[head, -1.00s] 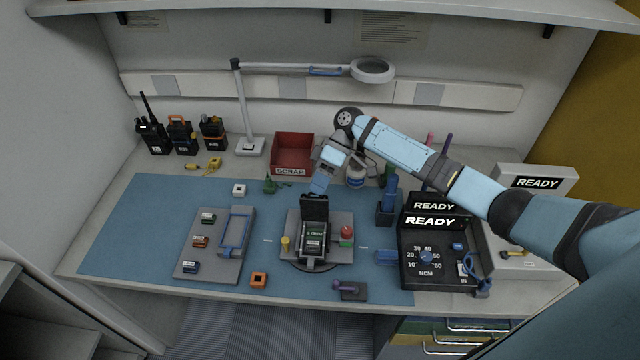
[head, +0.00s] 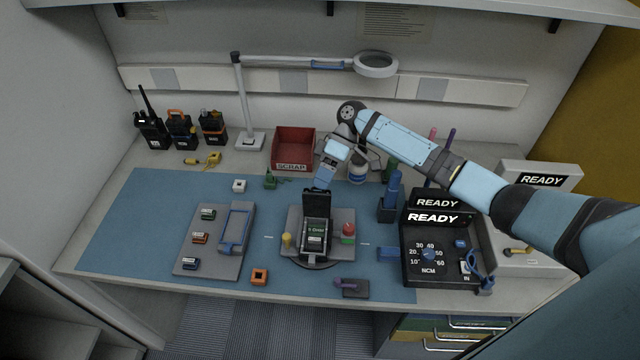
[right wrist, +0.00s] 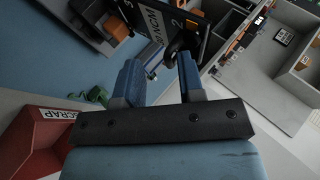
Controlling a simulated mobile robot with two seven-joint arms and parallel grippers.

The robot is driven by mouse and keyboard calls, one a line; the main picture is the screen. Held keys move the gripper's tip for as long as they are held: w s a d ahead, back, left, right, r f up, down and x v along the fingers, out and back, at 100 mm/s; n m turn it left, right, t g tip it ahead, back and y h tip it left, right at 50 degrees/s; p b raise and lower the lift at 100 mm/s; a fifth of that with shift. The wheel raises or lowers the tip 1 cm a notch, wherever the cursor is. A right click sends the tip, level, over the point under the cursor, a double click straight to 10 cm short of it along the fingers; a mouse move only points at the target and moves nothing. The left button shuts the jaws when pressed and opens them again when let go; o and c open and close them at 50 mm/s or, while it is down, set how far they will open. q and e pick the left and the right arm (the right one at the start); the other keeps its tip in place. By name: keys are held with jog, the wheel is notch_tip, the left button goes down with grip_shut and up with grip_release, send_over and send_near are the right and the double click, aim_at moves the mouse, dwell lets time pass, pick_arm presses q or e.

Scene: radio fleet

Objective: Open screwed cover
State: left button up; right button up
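The radio (head: 315,236) lies in a grey fixture (head: 291,246) at the middle of the blue mat. Its dark cover (head: 317,203) stands raised at the far end, hinged up from the body, and the inside with a labelled part shows. My right gripper (head: 322,186) is just behind and above the raised cover, pointing down. In the right wrist view its two blue fingers (right wrist: 158,82) are apart with nothing clearly held between them. A dark panel with a white label (right wrist: 150,22) shows past the fingertips. My left gripper is not in view.
A red scrap bin (head: 293,150) stands behind the fixture. A tester (head: 430,270) with a dial and READY displays is at right. A grey parts tray (head: 216,262) is at left. A magnifier lamp (head: 243,100) and several radios (head: 180,130) stand at the back.

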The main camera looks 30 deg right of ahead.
jog(key=b+v, duration=0.1)
jog(key=v, duration=1.1)
jog(key=shift+s+d+r+b, duration=0.15)
jog(key=shift+d+r+b, duration=0.1)
jog(key=shift+b, duration=0.1)
jog(key=shift+a+f, duration=0.1)
